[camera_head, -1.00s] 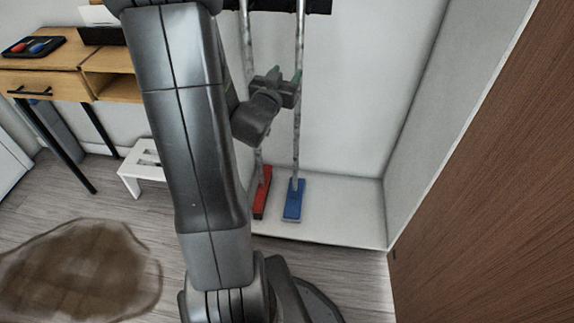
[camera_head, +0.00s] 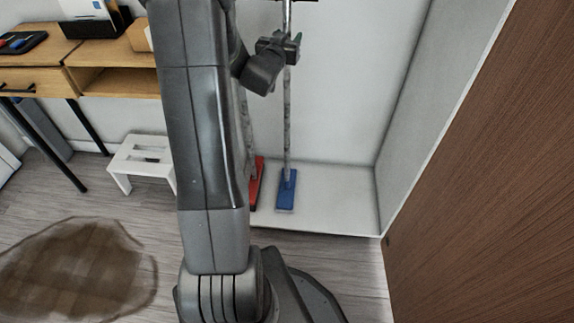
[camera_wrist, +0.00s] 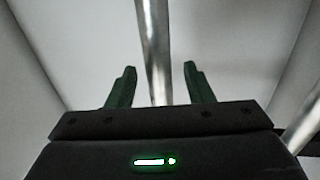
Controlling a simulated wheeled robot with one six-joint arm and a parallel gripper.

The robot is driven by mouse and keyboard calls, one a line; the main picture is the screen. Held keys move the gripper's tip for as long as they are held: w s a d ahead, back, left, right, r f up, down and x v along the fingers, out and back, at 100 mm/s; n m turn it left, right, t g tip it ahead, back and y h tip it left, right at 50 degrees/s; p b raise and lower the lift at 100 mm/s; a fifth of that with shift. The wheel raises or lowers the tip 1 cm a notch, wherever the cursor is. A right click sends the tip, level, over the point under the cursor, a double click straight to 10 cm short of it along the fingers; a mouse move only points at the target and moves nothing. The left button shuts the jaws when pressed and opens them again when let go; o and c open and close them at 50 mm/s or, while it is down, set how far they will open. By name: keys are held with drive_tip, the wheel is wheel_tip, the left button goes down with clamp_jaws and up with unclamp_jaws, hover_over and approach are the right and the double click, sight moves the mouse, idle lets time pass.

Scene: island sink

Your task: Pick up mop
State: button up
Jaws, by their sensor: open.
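A mop with a blue head (camera_head: 287,190) and a thin grey pole stands upright in the white closet. A second mop with a red head (camera_head: 257,185) stands to its left, its pole mostly hidden behind my arm. My gripper (camera_head: 287,42) is high on the blue mop's pole. In the wrist view my green-fingered gripper (camera_wrist: 160,72) is open. A shiny pole (camera_wrist: 154,45) runs between the fingers, nearer the left one, with a visible gap on both sides. Another pole (camera_wrist: 308,125) shows at the right edge.
The closet's white side wall (camera_head: 405,110) and a brown wood panel (camera_head: 480,170) bound the right. A white stool (camera_head: 143,160) and a wooden desk (camera_head: 115,82) stand at the left. A brown stain (camera_head: 75,270) covers the floor at lower left.

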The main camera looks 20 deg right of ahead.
drive_tip(key=shift+c, duration=0.5)
drive_tip(key=c, duration=0.9)
drive_tip(key=shift+r, duration=0.15)
